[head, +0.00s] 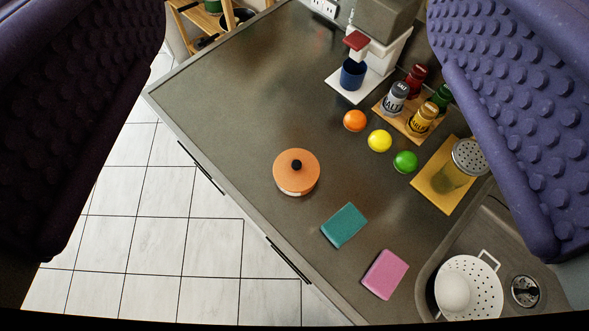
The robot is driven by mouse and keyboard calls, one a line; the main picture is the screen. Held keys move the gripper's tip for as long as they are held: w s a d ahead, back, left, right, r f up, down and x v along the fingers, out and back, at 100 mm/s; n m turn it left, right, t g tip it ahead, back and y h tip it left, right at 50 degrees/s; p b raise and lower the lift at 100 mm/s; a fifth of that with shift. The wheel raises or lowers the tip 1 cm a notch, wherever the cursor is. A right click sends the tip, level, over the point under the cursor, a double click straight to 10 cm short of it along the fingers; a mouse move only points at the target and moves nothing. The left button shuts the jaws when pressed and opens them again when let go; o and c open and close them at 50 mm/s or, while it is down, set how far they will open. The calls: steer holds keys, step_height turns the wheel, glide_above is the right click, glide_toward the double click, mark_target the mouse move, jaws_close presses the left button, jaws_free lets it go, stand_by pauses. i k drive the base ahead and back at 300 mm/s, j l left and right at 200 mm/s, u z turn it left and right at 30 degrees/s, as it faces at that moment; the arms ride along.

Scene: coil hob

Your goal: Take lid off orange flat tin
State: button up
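The orange flat tin (296,188) stands on the grey counter near the middle of the head view. Its orange lid (282,163) sits on top and has a small black knob (296,165) at its centre. My gripper (302,210) shows as two purple, studded finger pads at the left and right edges of the view. The pads are wide apart with nothing between them, and the tin is seen in the gap, well beyond them. Nothing hides the tin or its lid.
Right of the tin lie orange (355,120), yellow (380,140) and green (405,161) balls. A teal sponge (344,225) and a pink sponge (385,274) lie below right. Spice jars (396,98) and a coffee machine (380,45) stand behind. The counter left of the tin is clear.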

mark_target(294, 171)
steer(key=i+j+z, duration=0.15)
steer(key=z, duration=0.2)
steer(key=i+j+z, duration=0.1)
steer(key=j+z, duration=0.25)
steer(key=i+j+z, duration=0.1)
steer(key=j+z, duration=0.6)
